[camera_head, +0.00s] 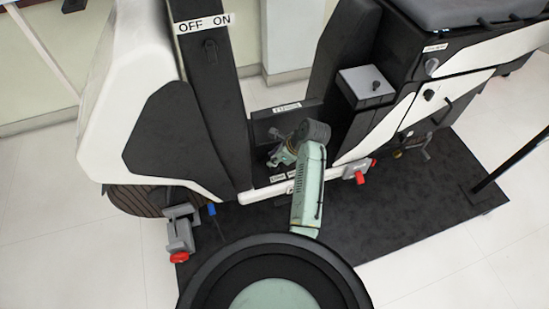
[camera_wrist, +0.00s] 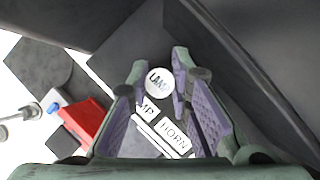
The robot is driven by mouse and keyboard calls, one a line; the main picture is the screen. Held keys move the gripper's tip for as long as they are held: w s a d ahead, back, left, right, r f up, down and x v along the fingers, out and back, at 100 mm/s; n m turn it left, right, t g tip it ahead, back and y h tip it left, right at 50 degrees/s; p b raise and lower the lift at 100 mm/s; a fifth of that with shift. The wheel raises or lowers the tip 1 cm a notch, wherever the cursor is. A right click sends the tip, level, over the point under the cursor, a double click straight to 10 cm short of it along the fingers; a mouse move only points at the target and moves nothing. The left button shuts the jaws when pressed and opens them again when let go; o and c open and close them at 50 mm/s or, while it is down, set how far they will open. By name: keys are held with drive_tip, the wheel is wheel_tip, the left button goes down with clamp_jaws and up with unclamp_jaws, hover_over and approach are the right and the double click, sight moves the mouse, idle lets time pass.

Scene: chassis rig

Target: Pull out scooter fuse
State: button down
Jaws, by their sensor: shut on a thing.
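My gripper (camera_head: 280,157) is low inside the scooter's dark footwell. In the wrist view my gripper (camera_wrist: 158,78) has its purple-padded fingers on both sides of a round white cap (camera_wrist: 160,81), shut on it. The cap's lettering starts with "LA"; the rest is hard to read. I take it as the top of a fuse; its body and any socket are hidden. White labels lie below: one reads "HORN" (camera_wrist: 174,136), another is partly covered. The scooter (camera_head: 140,90) is white and black.
A red-handled clamp (camera_head: 180,238) sits at the scooter's left end, and another (camera_head: 360,172) right of my gripper. A dark column with an "OFF ON" label (camera_head: 203,22) rises left. A dark mat (camera_head: 400,210) lies beneath.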

drive_tip(key=shift+r, duration=0.15)
drive_tip(key=shift+r+p, duration=1.2)
drive_tip(key=shift+p, duration=0.25)
drive_tip(key=shift+r, duration=1.2)
drive_tip(key=shift+r, duration=2.45)
